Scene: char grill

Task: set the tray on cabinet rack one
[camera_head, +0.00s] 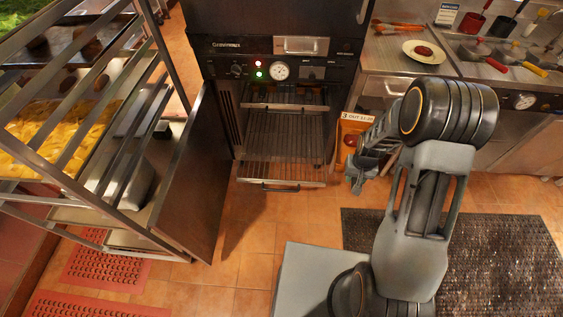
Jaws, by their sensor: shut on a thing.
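A small orange-brown tray (341,166) with a white label reading "3 OUT 11:30" is right of the open cabinet (224,110). A reddish item shows on it. My gripper (357,184) overlaps the tray's right side and appears shut on it; the fingertips' exact contact is hard to see. The cabinet has several wire racks inside. The lower rack (282,172) sticks out at the front, with a handle bar. No rack number is legible. The tray is outside the cabinet, apart from the racks.
The open cabinet door (196,180) stands to the left, beside a tall metal rack trolley (150,112) with loaded shelves. A counter (385,58) with a plate (425,52) and utensils lies at back right. The floor before the cabinet is clear.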

